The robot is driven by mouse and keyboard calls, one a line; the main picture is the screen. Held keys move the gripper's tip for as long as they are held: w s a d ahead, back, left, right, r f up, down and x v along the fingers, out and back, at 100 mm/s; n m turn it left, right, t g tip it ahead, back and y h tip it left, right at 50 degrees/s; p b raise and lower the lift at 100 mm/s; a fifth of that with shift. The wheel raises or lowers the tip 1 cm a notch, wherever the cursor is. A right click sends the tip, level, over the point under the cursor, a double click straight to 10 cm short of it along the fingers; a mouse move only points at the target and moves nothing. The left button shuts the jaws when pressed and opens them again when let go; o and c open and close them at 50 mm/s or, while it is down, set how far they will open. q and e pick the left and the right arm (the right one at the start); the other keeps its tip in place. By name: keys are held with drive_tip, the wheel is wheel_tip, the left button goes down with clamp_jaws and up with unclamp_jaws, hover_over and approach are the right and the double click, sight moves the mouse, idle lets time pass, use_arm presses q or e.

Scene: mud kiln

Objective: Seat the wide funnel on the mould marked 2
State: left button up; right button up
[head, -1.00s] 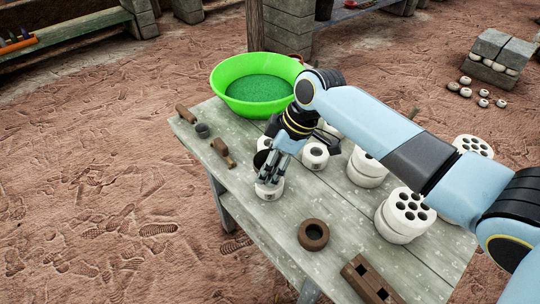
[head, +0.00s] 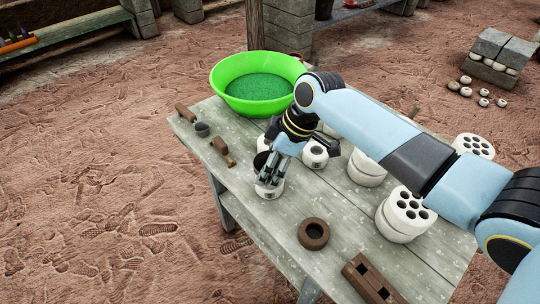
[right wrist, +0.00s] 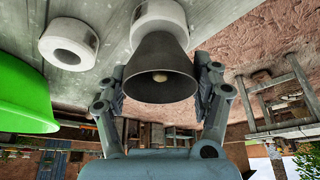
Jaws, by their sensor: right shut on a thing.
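In the right wrist view my right gripper (right wrist: 162,82) is shut on the wide funnel (right wrist: 158,58), a dark grey cone held between its two fingers. The funnel's wide mouth faces the camera. Its narrow end points at a white round mould (right wrist: 160,14); I cannot tell whether they touch. In the head view my right gripper (head: 268,184) points down over a white mould (head: 271,192) near the table's left edge. The funnel is hard to make out there among the fingers. No mark 2 is readable. My left gripper is not in view.
A second white mould (head: 314,155) stands close by, right of the gripper. A green basin (head: 258,84) is behind. Brown-handled tools (head: 222,151) lie at left, a brown ring (head: 313,233) in front. White many-holed pieces (head: 403,217) stand at right.

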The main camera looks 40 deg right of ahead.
drive_tip(key=shift+f, duration=0.1)
drive_tip(key=o, duration=1)
wheel_tip(320, 180, up, 7)
drive_tip(key=p, duration=0.7)
drive_tip(key=shift+p, duration=0.35)
